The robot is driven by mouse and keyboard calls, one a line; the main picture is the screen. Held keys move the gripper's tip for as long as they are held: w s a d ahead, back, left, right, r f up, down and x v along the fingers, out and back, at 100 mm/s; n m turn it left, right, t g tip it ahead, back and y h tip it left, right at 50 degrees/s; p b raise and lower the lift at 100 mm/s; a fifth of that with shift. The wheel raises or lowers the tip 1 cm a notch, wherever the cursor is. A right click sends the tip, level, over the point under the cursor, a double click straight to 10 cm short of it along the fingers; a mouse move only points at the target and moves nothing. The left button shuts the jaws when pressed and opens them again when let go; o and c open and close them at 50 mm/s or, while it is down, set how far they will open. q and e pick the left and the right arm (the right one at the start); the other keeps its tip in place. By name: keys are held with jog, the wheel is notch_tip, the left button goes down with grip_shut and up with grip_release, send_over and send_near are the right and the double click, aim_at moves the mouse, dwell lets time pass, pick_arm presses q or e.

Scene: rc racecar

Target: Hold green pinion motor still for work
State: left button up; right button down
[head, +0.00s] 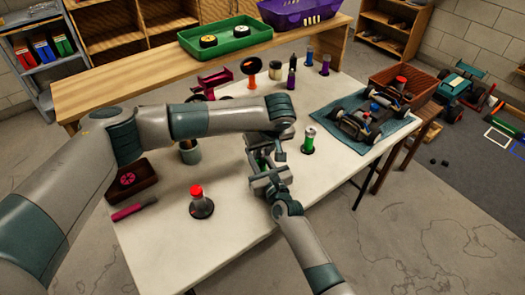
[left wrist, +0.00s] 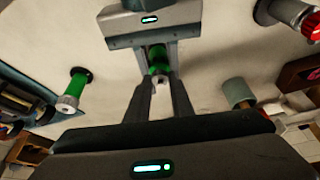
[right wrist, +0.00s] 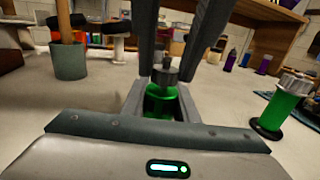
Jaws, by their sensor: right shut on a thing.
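The green pinion motor (right wrist: 160,101), a green cylinder with a dark grey top and a thin shaft, is upright between the fingers of my right gripper (head: 264,172). It also shows in the left wrist view (left wrist: 158,58). My right gripper is shut on it above the white table. My left gripper (left wrist: 162,80) is over the motor, pointing down. Its two fingers are apart, one on each side of the motor's top, and appear not to grip it. In the head view the motor is mostly hidden by my grippers.
A green cylinder with a pale top (head: 309,140) stands close by on the right. A car chassis (head: 358,122) lies on a blue mat at the right. A red-capped bottle (head: 202,205), a grey-green cup (head: 190,154) and a dark red box (head: 131,180) stand at the left.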

pick_arm(q)
jog(key=shift+r, duration=0.6)
grip_shut()
pick_arm(e)
jog(key=shift+f, duration=0.1)
pick_arm(q)
jog(key=o, duration=0.9)
grip_release()
jog(key=v, duration=1.2)
jog(key=shift+s+d, duration=0.1)
jog(key=shift+s, duration=0.05)
pick_arm(e)
jog(key=c, duration=1.3)
grip_release()
jog(key=shift+s, duration=0.1)
